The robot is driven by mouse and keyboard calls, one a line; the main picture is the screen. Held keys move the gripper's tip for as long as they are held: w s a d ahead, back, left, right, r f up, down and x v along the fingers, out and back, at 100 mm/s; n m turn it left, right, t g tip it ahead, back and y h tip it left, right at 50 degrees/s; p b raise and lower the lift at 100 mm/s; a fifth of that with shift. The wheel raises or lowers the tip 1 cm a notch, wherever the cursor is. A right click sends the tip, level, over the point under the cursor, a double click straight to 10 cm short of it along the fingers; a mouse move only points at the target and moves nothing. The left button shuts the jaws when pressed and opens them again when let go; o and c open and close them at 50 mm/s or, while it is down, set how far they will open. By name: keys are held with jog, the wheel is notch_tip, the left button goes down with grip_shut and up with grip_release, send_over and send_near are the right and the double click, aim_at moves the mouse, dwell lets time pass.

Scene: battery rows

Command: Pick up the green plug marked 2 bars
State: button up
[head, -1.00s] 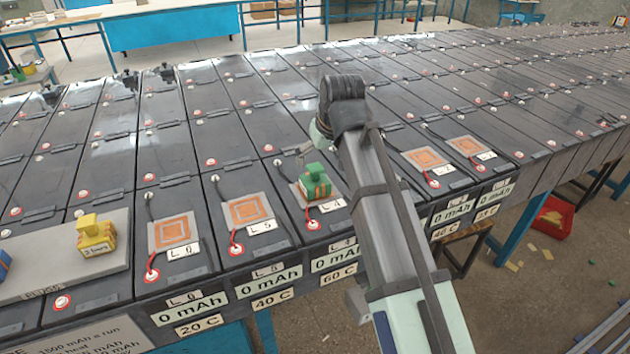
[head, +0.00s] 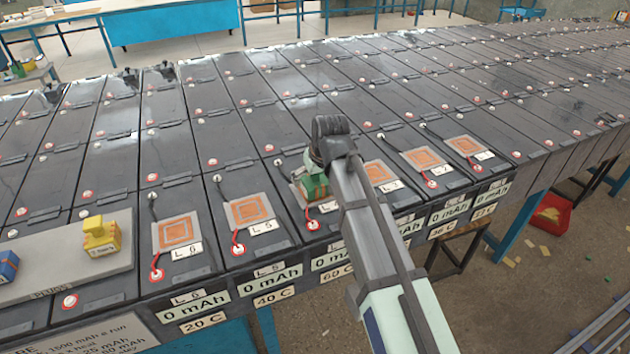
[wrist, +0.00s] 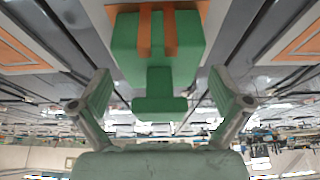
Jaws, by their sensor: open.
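The green plug (head: 313,187) sits on a pad on the battery row, in the middle of the head view, partly hidden by my arm. In the wrist view the green plug (wrist: 157,50) shows its block with orange stripes and a narrower stem and handle. My gripper (wrist: 160,88) is open, with one finger on each side of the plug's handle and a gap on both sides.
A yellow plug (head: 100,235) and a blue plug (head: 7,266) sit on a grey tray (head: 60,275) at the left. Pads with orange squares, such as one pad (head: 248,211), and thin cables lie along the battery fronts. A red bin (head: 551,214) is on the floor at right.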

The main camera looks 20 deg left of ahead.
jog(key=shift+w+a+f, duration=0.1)
jog(key=shift+a+f, duration=0.05)
jog(key=shift+f, duration=0.3)
jog(key=c, duration=1.5)
jog(key=shift+r, duration=0.15)
